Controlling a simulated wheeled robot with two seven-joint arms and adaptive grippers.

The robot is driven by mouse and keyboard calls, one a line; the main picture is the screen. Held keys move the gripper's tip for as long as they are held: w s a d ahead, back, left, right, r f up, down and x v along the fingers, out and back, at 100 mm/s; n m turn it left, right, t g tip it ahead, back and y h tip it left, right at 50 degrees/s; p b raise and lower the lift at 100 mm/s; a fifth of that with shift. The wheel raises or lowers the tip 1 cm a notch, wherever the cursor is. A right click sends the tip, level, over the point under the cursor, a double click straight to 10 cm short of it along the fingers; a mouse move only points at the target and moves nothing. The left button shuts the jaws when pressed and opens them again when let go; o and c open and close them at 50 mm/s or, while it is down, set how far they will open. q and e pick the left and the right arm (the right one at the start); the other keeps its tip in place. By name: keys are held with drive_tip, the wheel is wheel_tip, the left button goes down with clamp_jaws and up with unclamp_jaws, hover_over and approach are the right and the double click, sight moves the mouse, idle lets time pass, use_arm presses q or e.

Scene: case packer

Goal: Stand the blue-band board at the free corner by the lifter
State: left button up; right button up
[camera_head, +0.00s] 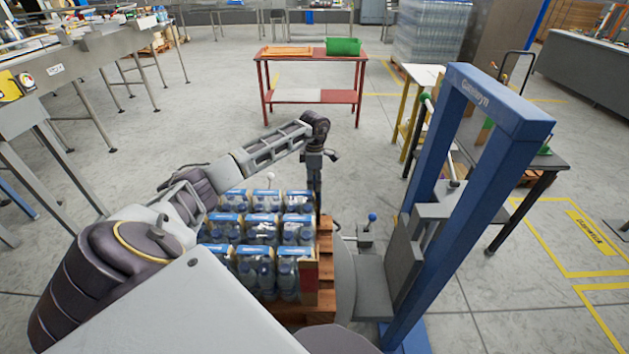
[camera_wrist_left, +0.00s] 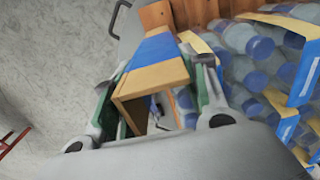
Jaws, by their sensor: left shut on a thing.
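The blue-band board (camera_wrist_left: 160,76) is a tan, L-shaped corner board with a blue band, seen end-on in the left wrist view. My left gripper (camera_wrist_left: 155,95) is shut on it, one finger on each side. In the head view my left gripper (camera_head: 315,178) points down at the far right corner of the bottle stack (camera_head: 262,232), on the lifter side. The board is mostly hidden there, and I cannot tell whether it touches the pallet (camera_head: 326,240). The blue lifter (camera_head: 480,110) stands right of the pallet. My right gripper is out of view.
A tan corner piece with a red band (camera_head: 311,270) stands at the stack's near right corner. A lever with a blue knob (camera_head: 372,217) stands between pallet and lifter. A red table (camera_head: 312,96) with a green bin (camera_head: 344,46) is behind, with clear floor before it.

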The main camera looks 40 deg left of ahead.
use_arm(q)
drive_tip(key=o, duration=0.6)
drive_tip(key=shift+f, duration=0.1)
drive_tip(key=shift+r, duration=6.15)
